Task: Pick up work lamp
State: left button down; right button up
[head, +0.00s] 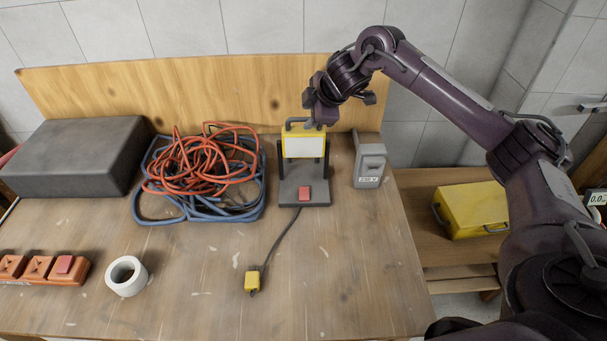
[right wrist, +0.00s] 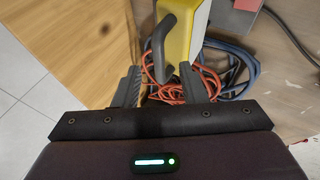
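The work lamp (head: 303,147) stands upright on the wooden table. It has a yellow frame, a white panel, a dark carry handle on top and a dark base with a red switch. Its cable runs forward to a yellow plug (head: 252,281). My right gripper (head: 312,118) is at the top of the lamp, by the handle, and partly hides it. In the right wrist view the fingers of this gripper (right wrist: 168,80) are apart, with the dark handle (right wrist: 161,46) of the lamp between or just beyond their tips; contact cannot be told. My left gripper is out of view.
Coiled red and blue hoses (head: 200,165) lie left of the lamp. A grey 230 V box (head: 369,165) stands close on its right. A wooden back panel (head: 190,90) rises behind. A white tape roll (head: 126,276) lies at front left. The front right tabletop is clear.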

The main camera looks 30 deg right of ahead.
jog(key=shift+w+f, duration=0.4)
jog(key=shift+f, duration=0.15)
jog(key=shift+w+f, duration=0.3)
jog(key=shift+f, duration=0.05)
jog(key=shift+s+a, duration=0.1)
jog(key=shift+c, duration=1.4)
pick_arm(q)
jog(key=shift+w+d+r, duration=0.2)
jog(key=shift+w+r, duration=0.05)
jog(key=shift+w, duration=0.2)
pick_arm(e)
grip_shut()
jog(key=shift+r, duration=0.3)
